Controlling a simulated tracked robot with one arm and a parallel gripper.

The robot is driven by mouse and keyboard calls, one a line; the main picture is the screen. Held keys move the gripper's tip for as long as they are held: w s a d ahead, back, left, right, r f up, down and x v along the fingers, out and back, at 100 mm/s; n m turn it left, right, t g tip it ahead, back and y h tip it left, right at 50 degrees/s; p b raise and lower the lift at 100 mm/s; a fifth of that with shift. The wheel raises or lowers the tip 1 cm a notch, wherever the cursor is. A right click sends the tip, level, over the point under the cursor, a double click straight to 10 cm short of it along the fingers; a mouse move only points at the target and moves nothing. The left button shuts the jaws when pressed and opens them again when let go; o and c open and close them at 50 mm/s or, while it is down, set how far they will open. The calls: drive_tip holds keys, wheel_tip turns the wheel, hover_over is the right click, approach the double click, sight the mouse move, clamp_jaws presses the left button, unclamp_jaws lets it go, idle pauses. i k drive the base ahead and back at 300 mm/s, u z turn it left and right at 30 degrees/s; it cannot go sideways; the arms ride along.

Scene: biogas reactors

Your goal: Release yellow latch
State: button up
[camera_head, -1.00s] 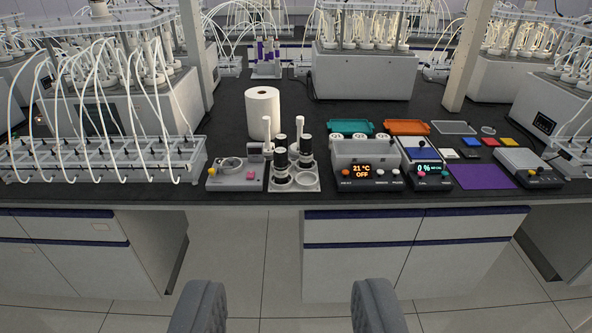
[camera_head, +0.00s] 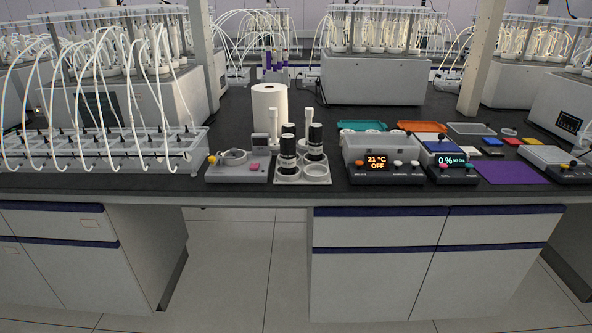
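A small yellow knob (camera_head: 211,160), which may be the yellow latch, sits at the left end of a low grey device (camera_head: 237,173) near the bench's front edge. The device has a round ring (camera_head: 232,157) on top and a pink button (camera_head: 254,167) on its right part. The knob is too small to tell whether it is latched. My gripper does not show in the head view at this moment.
Black-topped bottles (camera_head: 314,140) stand in a grey holder just right of the device. A paper roll (camera_head: 269,108) stands behind. A tube rack (camera_head: 95,150) is on the left. A heater with a display (camera_head: 380,165) is on the right. Floor in front is clear.

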sight(213, 160)
drive_tip(key=u, duration=0.25)
drive_tip(key=i, duration=1.1)
drive_tip(key=z, duration=0.25)
